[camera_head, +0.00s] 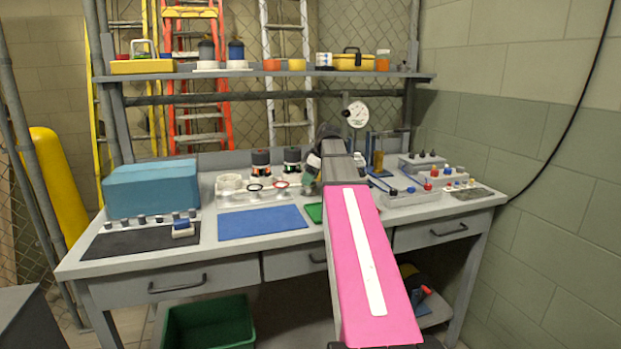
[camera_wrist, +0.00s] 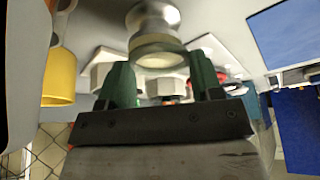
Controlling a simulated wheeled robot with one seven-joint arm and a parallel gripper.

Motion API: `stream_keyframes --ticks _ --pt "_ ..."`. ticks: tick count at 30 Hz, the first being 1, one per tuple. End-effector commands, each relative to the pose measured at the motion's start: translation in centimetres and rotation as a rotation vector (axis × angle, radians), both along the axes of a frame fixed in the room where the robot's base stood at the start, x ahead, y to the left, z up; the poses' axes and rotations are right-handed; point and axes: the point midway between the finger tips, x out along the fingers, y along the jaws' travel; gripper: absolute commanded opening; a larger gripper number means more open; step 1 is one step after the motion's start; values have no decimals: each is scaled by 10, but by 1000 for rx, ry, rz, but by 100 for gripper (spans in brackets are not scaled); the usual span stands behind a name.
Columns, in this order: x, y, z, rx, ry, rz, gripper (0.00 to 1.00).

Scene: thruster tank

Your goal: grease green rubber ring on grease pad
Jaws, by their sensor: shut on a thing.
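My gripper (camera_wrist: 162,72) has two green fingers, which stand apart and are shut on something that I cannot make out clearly. A grey metal cylindrical piece (camera_wrist: 155,25) shows at the fingertips in the wrist view; I cannot tell whether it is held or behind them. In the head view my arm hides most of the gripper, which is over the back middle of the workbench (camera_head: 235,250). A green pad (camera_head: 315,212) lies partly hidden behind my arm. I cannot pick out a green rubber ring in either view.
A clear tray (camera_head: 240,202) with a black ring (camera_head: 255,187) and a red ring (camera_head: 281,183) stands left of my arm. A blue mat (camera_head: 262,222) lies bare before it. A teal box (camera_head: 150,189) is far left. Grey blocks (camera_head: 420,163) stand right.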

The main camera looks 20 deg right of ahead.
Motion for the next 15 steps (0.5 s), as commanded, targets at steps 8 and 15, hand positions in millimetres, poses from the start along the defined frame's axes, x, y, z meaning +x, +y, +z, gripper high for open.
stream_keyframes --ticks 8,15 --pt "0 -2 -1 -6 0 121 38" --pt "-1 -2 -2 -7 1 91 38"
